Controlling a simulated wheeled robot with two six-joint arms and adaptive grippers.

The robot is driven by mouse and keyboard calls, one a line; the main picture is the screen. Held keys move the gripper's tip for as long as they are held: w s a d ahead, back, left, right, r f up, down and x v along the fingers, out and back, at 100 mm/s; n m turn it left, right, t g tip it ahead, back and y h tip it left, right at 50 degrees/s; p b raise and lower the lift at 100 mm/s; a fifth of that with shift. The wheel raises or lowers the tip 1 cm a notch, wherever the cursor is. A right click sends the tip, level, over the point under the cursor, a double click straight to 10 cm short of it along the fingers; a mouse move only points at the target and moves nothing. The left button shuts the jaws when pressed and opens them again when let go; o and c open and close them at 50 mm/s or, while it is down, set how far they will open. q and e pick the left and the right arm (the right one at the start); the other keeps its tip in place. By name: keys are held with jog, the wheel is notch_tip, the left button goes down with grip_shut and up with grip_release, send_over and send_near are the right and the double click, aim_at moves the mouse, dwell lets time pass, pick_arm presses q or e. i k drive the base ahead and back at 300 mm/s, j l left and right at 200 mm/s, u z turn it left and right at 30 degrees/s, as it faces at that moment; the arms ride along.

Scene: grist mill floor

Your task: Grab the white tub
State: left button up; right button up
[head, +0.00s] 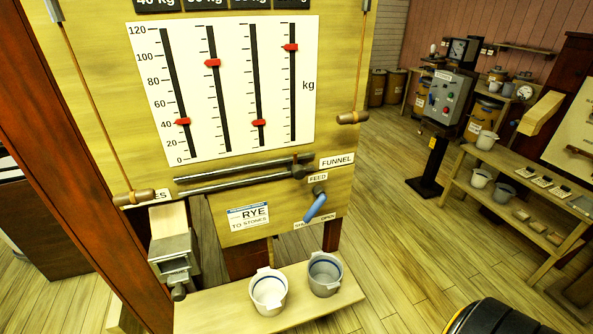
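A white tub (268,292) with a blue band inside its rim and small side lugs stands upright on a low wooden shelf (338,297) below the yellow panel. A grey tub (325,275) of similar shape stands just right of it, close beside it. Both look empty from above. Neither of my grippers shows in the head view, so where they are relative to the tub cannot be seen.
A blue-handled lever (316,207) and a metal spout (174,262) jut out above the low shelf. A bench (545,235) at right holds more tubs, including a whitish one (480,178). A dark rounded thing with a yellow edge fills the bottom right. Floor between is clear.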

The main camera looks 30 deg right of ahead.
aim_at(268, 288)
jog(key=j+z, duration=0.3)
jog(key=j, duration=0.65)
jog(key=k+j+z, duration=0.1)
jog(key=j+z, duration=0.2)
jog(key=j, duration=0.65)
